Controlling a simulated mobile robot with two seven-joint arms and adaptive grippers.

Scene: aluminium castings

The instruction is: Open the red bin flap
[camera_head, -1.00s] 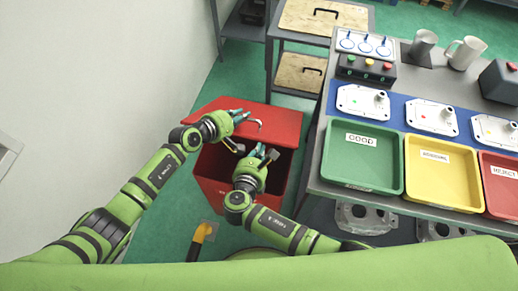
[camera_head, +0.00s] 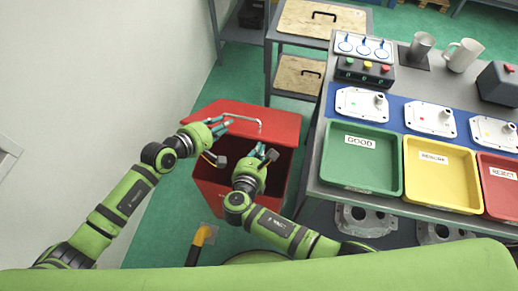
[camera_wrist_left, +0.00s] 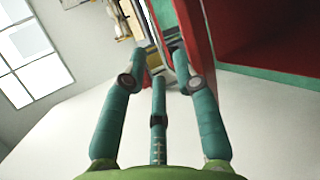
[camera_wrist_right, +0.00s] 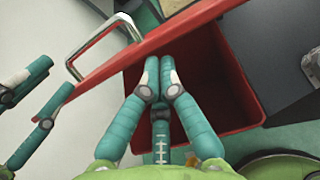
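The red bin (camera_head: 210,195) stands on the floor left of the bench. Its red flap (camera_head: 282,124) is raised at the back, with the dark opening showing below; it appears as a slanted red panel in the right wrist view (camera_wrist_right: 130,62). The flap's silver handle (camera_head: 243,116) is bare; it also shows in the right wrist view (camera_wrist_right: 85,50). My left gripper (camera_head: 218,138) is open and empty, left of the handle, by the flap's left side. My right gripper (camera_head: 265,153) is at the bin opening below the flap, fingertips together, with nothing seen in it.
The bench (camera_head: 312,165) stands close on the right with a green tray (camera_head: 345,183), a yellow tray (camera_head: 440,200) and a red tray (camera_head: 500,212). A shelf cart (camera_head: 272,60) stands behind the bin. A white wall (camera_head: 90,90) is on the left.

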